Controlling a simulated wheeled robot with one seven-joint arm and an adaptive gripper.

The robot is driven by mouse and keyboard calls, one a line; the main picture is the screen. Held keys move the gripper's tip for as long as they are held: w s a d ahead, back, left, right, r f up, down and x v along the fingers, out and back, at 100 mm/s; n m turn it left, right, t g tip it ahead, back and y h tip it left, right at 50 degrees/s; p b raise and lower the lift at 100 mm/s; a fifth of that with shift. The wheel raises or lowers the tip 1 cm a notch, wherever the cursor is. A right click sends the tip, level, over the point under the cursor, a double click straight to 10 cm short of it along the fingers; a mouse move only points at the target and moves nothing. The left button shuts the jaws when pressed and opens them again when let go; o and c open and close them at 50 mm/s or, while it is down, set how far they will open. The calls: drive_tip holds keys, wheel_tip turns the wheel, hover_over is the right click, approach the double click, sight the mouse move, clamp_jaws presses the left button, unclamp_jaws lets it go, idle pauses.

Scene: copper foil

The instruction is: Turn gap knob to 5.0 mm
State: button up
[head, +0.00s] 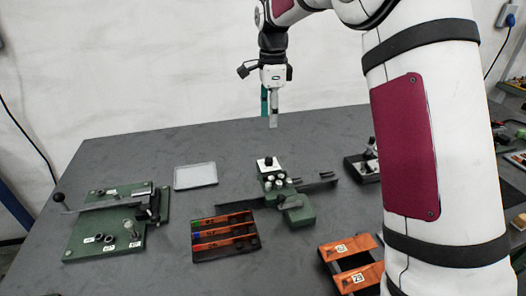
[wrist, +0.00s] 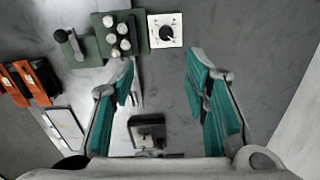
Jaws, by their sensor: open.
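The gap knob (wrist: 167,32) is a small black knob on a white square dial plate (wrist: 156,41) with marks around it. The marks are too small to read, so I cannot tell its setting. In the head view the knob (head: 268,161) tops the green machine (head: 297,212) in the middle of the table. My gripper (wrist: 161,72) has two teal-padded fingers, spread apart with nothing between them. In the head view my gripper (head: 271,108) hangs pointing down, well above the table and behind the machine. It is apart from the knob.
Several pale round knobs (wrist: 117,38) sit beside the dial. A grey tray (head: 195,176), a rack of orange pieces (head: 225,239) and a green board with a lever (head: 108,226) are to the left. Orange blocks (head: 350,262) lie in front right; a black device (head: 361,167) stands right.

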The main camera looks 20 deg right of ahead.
sight(269, 159)
drive_tip(key=shift+m, duration=0.4)
drive_tip(key=f, duration=0.5)
drive_tip(key=w+f, duration=0.1)
drive_tip(key=f, duration=0.9)
drive_tip(key=shift+w+f, duration=0.15)
clamp_jaws()
